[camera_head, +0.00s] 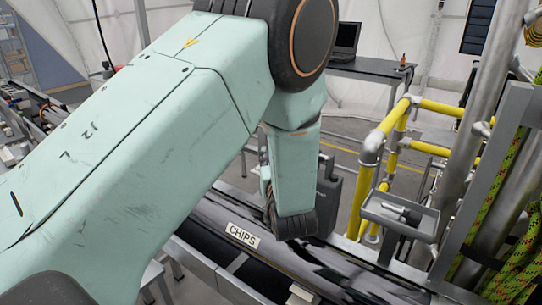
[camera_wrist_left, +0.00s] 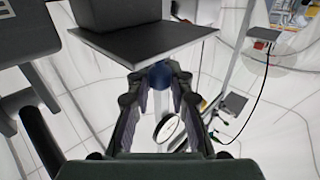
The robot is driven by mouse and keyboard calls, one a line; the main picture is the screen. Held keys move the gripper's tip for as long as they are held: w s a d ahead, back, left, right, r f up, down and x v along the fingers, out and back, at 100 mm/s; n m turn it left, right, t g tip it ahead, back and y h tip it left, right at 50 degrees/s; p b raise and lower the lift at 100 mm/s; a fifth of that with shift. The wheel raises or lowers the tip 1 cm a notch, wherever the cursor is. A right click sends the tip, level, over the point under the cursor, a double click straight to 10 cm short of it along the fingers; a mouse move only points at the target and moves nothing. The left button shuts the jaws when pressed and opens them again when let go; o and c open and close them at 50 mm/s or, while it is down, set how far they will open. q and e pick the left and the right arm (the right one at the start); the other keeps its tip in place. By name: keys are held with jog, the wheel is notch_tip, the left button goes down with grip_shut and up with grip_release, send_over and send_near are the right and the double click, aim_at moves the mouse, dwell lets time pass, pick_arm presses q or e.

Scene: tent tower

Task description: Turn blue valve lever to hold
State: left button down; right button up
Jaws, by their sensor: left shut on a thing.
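In the left wrist view, my left gripper (camera_wrist_left: 160,90) has its two dark fingers closed around a small blue rounded thing (camera_wrist_left: 160,75), which looks like the knob of the blue valve lever. A pale, thin shaft seems to run down from it between the fingers. The rest of the valve and its hold mark cannot be made out. In the head view my left arm fills the left and middle, and its gripper and the lever are hidden behind it. My right gripper is in neither view.
A dark flat plate (camera_wrist_left: 145,42) lies close above the fingers in the wrist view. In the head view, a dark conveyor labelled CHIPS (camera_head: 242,236) runs below my arm. Yellow railings (camera_head: 362,190), a small grey tray (camera_head: 400,213) and metal posts stand at right.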

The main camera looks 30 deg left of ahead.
pick_arm(q)
jog(key=c, duration=1.2)
grip_release()
jog(key=shift+d, duration=0.1)
jog(key=shift+a, duration=0.2)
